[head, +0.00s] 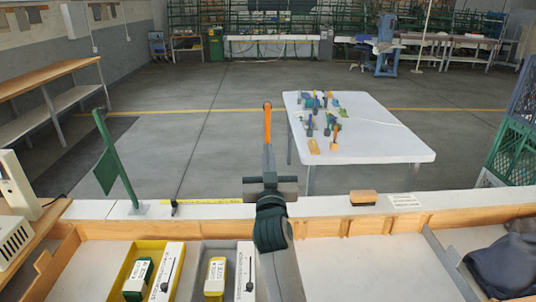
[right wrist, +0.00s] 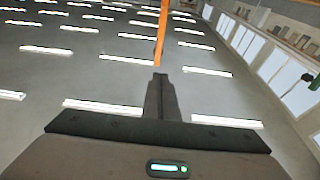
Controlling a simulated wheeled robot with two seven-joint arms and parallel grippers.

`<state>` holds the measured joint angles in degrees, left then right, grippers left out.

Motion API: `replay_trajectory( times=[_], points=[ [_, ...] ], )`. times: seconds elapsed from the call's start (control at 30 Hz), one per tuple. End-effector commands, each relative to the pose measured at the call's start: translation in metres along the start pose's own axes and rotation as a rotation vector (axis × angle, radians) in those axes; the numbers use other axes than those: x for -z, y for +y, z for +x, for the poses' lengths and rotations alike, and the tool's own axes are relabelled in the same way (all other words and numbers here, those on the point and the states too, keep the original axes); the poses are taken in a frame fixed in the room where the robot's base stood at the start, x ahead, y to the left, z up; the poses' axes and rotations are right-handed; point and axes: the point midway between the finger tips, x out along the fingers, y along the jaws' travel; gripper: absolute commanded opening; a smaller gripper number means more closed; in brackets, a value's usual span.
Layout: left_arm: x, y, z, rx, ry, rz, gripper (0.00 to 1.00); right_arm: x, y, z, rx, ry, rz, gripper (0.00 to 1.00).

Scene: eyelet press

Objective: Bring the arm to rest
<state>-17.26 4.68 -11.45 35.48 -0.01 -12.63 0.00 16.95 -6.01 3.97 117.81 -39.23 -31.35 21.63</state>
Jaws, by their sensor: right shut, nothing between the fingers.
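My right arm comes up from the bottom middle of the head view. Its right gripper (head: 267,108) points up and away, above the white ledge, with its slim orange-ended fingers together and nothing between them. In the right wrist view the gripper (right wrist: 161,35) also shows shut, seen against rows of ceiling lights. It touches nothing that I can see. My left gripper is not in view.
Below the ledge (head: 320,205) are a yellow bin (head: 115,280) and a grey bin (head: 205,255) with small boxes. A green post (head: 117,165) stands at left. A brush-like block (head: 363,197) lies on the ledge. Beyond is a white table (head: 385,140) with several tools.

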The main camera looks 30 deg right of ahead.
Motion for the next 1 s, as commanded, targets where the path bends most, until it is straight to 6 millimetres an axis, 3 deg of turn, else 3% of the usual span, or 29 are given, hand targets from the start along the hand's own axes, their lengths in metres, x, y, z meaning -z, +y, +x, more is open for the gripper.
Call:
replay_trajectory(
  times=[0.5, 0.63, 0.77, 0.87, 1.0],
  points=[
    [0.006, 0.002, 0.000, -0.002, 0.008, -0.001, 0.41, 0.000, 0.000, 0.000, 0.000, -0.001, 0.000, 0.00],
    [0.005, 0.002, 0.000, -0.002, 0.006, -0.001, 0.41, -0.009, 0.002, -0.005, 0.002, -0.022, -0.004, 0.00],
    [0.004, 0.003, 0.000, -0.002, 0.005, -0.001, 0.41, -0.035, 0.006, -0.021, 0.011, -0.095, -0.016, 0.00],
    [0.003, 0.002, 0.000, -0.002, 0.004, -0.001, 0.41, -0.068, 0.012, -0.045, 0.025, -0.190, -0.034, 0.00],
    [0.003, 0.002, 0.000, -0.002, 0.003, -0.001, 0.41, -0.126, 0.021, -0.097, 0.063, -0.375, -0.069, 0.00]
  ],
)
